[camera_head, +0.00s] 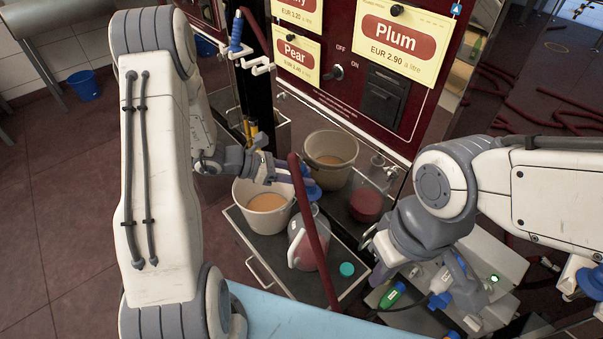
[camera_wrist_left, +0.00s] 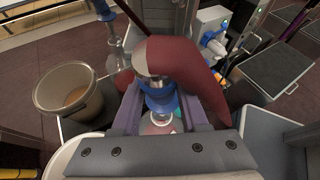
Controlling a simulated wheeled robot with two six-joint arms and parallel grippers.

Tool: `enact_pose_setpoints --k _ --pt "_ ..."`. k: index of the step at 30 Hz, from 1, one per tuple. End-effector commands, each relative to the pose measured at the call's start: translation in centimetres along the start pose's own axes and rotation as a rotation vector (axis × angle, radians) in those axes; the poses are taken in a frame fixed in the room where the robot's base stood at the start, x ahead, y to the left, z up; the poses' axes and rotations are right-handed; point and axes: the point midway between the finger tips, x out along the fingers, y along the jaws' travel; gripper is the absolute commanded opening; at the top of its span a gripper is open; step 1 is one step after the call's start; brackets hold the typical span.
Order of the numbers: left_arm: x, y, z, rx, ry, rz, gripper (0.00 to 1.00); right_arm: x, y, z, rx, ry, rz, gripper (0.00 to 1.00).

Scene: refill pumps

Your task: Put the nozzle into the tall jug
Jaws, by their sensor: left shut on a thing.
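My left gripper (camera_head: 300,183) is shut on the blue nozzle (camera_head: 313,191) at the end of a thick dark red hose (camera_head: 312,232). In the left wrist view the nozzle (camera_wrist_left: 160,98) sits between the two fingers, with the hose curving away to the right. A clear jug with pinkish contents and a white handle (camera_head: 293,249) stands below on the tray, partly hidden by the hose. The nozzle is over or at its top; I cannot tell whether the tip is inside. My right gripper (camera_head: 374,258) is low at the right, its fingers largely hidden.
Two pale buckets with orange contents (camera_head: 266,201) (camera_head: 330,148) stand beside the jug. The red dispenser panel (camera_head: 340,110) rises behind.

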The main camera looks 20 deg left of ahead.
Motion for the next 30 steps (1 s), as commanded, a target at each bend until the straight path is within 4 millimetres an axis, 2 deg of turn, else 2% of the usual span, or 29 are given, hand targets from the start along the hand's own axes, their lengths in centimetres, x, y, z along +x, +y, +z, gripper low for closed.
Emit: enact_pose_setpoints --k 30 --pt "1.8 0.4 -3.8 0.001 -0.001 0.0 0.0 3.3 0.2 0.2 0.0 0.0 0.0 0.0"
